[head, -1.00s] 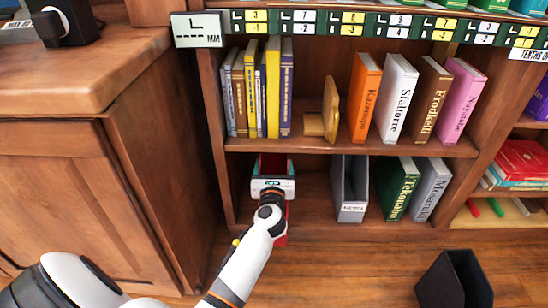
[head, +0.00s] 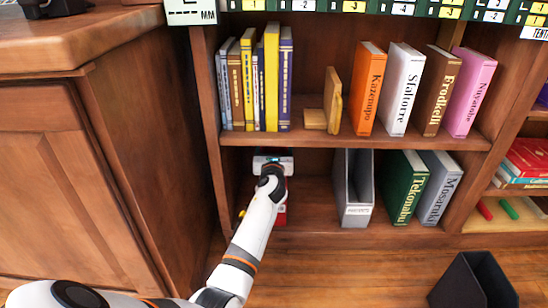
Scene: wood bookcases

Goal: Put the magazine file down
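My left gripper (head: 272,165) reaches into the left end of the bookcase's lower compartment. A red magazine file (head: 281,214) is there, mostly hidden behind my gripper and forearm; a strip of red shows right of the arm. My gripper is right at the file, but its fingers are hidden, so I cannot tell whether they grip it. I also cannot tell whether the file's base touches the shelf board. My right gripper is out of view.
A grey magazine file (head: 356,212) stands to the right on the lower shelf, beside a green book (head: 407,187) and a grey book (head: 440,188). Bare board lies between the red and grey files. The middle shelf (head: 380,141) is overhead. A black file (head: 475,284) stands on the floor.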

